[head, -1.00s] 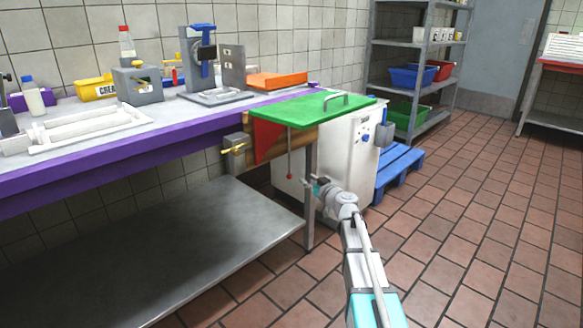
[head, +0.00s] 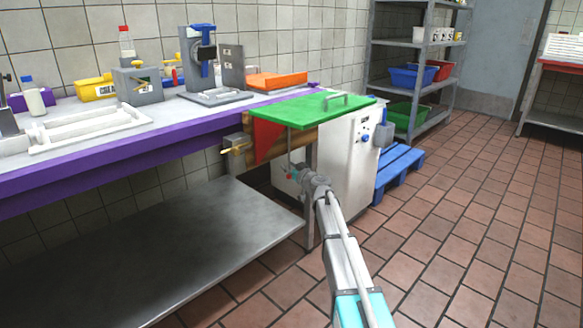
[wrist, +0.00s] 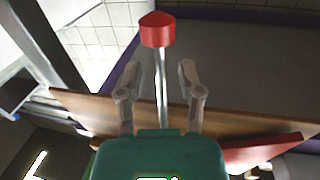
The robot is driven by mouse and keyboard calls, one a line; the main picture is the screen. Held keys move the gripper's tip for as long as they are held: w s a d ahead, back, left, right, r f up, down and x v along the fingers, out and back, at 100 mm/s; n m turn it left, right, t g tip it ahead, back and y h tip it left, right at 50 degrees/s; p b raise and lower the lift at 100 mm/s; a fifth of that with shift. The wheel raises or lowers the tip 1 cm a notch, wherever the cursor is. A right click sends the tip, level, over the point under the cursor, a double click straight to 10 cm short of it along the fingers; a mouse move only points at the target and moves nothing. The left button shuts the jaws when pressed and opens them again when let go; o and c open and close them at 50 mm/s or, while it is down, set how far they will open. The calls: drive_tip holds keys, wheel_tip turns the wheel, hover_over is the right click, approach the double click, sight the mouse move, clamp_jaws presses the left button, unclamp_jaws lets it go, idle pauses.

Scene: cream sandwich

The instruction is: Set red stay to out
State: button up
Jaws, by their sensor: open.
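A red triangular bracket (head: 267,138) stands under the green flap (head: 300,111) at the counter's end; part of a red piece (wrist: 255,152) shows at the lower right in the wrist view. A thin metal rod (wrist: 162,90) with a red knob (wrist: 157,30) runs between my fingers in the wrist view. The knob (head: 290,177) hangs below the flap in the head view. My gripper (wrist: 159,75) is open, one finger on each side of the rod, with gaps showing. In the head view my gripper (head: 297,170) is beside the rod, partly hidden by my wrist.
A wooden board (wrist: 235,122) runs behind my fingers. A table leg (head: 310,200) and lower steel shelf (head: 190,250) are close by. A white cabinet (head: 345,155) and blue pallet (head: 397,168) stand behind. A brass-handled box (head: 236,148) is left. The floor at right is clear.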

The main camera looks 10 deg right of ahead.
drive_tip(key=shift+w, duration=0.1)
clamp_jaws()
idle(0.3)
